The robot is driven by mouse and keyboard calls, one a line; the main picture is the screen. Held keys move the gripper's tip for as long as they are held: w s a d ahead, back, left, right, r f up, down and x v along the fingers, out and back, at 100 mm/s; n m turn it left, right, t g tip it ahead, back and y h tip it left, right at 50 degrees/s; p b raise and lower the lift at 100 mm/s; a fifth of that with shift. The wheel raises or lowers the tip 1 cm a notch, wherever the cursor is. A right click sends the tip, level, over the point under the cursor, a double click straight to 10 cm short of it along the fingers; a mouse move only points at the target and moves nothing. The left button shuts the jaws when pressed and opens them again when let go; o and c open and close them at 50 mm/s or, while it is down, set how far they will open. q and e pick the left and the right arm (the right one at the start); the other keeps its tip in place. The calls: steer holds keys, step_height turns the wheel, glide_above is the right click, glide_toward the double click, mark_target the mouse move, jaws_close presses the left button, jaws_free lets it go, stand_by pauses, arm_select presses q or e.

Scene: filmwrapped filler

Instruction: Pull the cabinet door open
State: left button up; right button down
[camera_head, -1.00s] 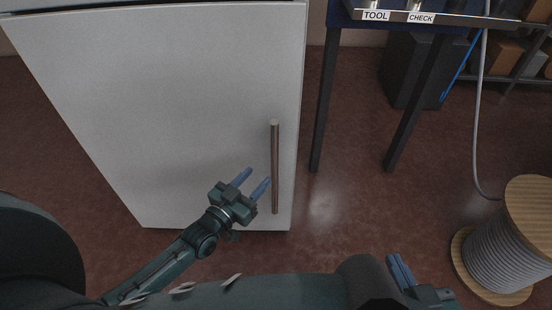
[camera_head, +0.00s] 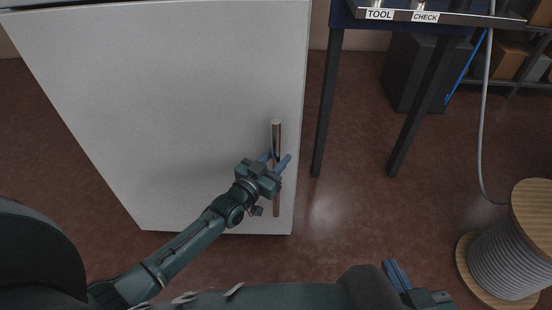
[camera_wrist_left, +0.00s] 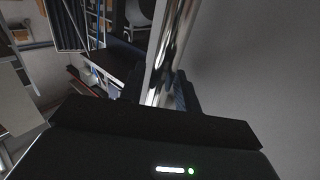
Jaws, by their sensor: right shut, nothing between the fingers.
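The cabinet door (camera_head: 170,100) is a large pale grey panel that looks closed. Its vertical metal bar handle (camera_head: 276,136) is near the door's right edge. My left gripper (camera_head: 277,159) is at the handle's middle, its two blue fingers apart with one on each side of the bar. I cannot tell whether either finger touches it. The left wrist view shows the shiny handle (camera_wrist_left: 167,45) running up close in front of the gripper, with the door surface to its right. My right gripper (camera_head: 398,273) is shut and empty at the bottom, away from the door.
A dark-legged table (camera_head: 325,110) with a labelled edge stands right of the cabinet. A cable spool (camera_head: 505,255) stands on the floor at the lower right. A grey cable hangs down beside it. The floor (camera_head: 350,215) between cabinet and spool is clear.

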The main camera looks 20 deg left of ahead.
arm_select(q)
jaws_close()
steer(key=shift+s, duration=0.1)
stand_by(0.3)
